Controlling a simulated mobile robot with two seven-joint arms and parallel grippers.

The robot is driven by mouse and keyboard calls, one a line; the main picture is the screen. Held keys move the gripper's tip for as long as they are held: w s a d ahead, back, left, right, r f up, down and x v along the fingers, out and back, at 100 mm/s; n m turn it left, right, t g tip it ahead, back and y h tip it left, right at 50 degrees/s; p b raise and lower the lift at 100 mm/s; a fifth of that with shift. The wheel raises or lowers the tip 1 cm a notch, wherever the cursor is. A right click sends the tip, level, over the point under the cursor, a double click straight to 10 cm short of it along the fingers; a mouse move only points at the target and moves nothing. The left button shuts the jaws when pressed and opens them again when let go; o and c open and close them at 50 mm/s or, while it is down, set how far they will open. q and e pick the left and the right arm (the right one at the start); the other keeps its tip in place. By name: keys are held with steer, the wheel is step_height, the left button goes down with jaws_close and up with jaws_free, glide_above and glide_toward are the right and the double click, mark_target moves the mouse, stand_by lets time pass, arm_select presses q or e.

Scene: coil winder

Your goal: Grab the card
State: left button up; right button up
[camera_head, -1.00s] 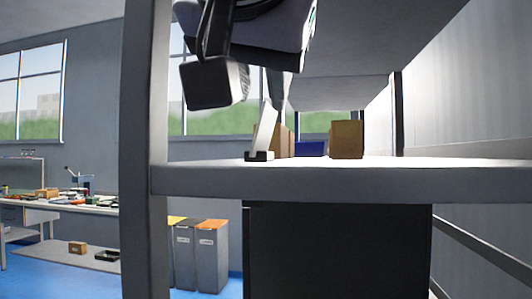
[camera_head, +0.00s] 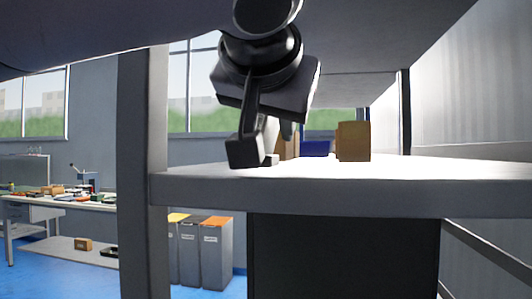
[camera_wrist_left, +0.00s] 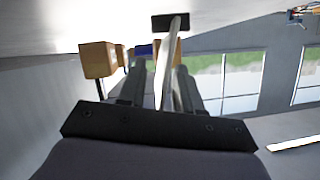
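The white card (camera_wrist_left: 166,58) stands upright, a little tilted, in a small black holder (camera_wrist_left: 170,22) on the shelf. The left wrist view shows the shelf upside down, at the top. My left gripper (camera_head: 267,142) is over the front of the shelf at the holder. In the left wrist view its fingers (camera_wrist_left: 160,75) are apart, one on each side of the card, with a gap visible. In the head view the gripper hides the card, and only a bit of the holder (camera_head: 271,160) shows. My right gripper is not in view.
A cardboard box (camera_head: 353,141) stands right of the gripper on the shelf (camera_head: 400,180). A blue bin (camera_head: 316,148) and another brown box lie behind. A shelf post (camera_head: 145,170) rises at left, and an upper shelf hangs overhead. The shelf's right side is clear.

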arm_select(q)
jaws_close()
